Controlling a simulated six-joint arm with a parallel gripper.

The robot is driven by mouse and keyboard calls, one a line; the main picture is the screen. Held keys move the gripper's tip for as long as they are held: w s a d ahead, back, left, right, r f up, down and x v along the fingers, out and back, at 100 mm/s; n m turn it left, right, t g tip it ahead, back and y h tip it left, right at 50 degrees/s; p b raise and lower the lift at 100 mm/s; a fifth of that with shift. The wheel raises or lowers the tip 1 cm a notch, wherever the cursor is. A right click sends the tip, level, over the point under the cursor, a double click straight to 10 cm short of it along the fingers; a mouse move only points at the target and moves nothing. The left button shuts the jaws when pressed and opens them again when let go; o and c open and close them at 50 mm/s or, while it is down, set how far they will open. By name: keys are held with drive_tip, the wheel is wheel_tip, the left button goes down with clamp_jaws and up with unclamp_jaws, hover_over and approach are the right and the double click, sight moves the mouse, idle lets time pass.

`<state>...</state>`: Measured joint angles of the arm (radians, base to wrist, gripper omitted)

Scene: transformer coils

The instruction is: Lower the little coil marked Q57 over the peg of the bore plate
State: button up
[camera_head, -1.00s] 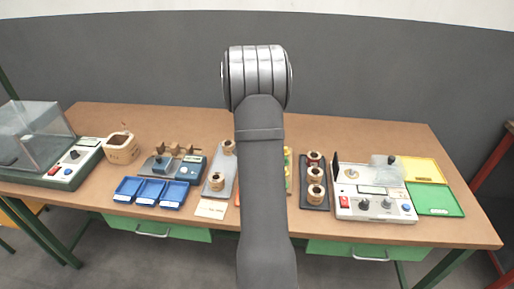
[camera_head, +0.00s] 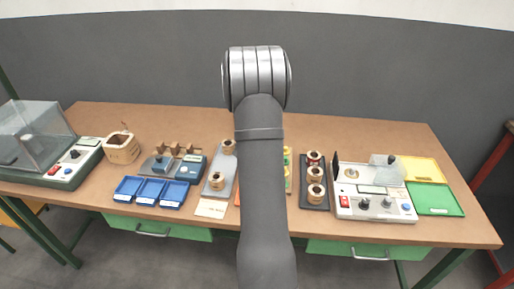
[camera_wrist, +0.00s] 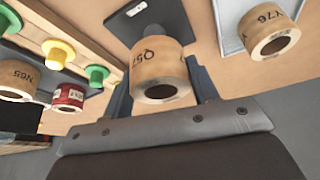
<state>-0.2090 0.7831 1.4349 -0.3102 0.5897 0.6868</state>
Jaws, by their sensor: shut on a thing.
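The little coil marked Q57 (camera_wrist: 152,60) is a tan ring with a dark bore, in the middle of the wrist view. My gripper (camera_wrist: 161,78) is shut on it, one blue-grey finger at each side. A dark plate (camera_wrist: 176,17) with a pale label lies beyond the coil at the top; it may be the bore plate. The coil looks apart from the plate, but I cannot tell the height. In the head view my arm hides the gripper, this coil and the plate.
A wooden board (camera_wrist: 84,43) with green and yellow pegs lies left in the wrist view. Coil N65 (camera_wrist: 14,80) and a red coil (camera_wrist: 68,97) stand near it. Coil Y76 (camera_wrist: 268,36) stands right on a grey tray. The head view shows a white instrument (camera_head: 375,203) at right.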

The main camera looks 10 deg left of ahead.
drive_tip(key=shift+f, duration=1.35)
drive_tip(key=shift+f, duration=0.15)
drive_tip(key=shift+f, duration=0.3)
drive_tip(key=o, duration=1.5)
drive_tip(key=shift+o, duration=0.2)
drive_tip(key=shift+r, duration=0.1)
drive_tip(key=shift+r, duration=4.35)
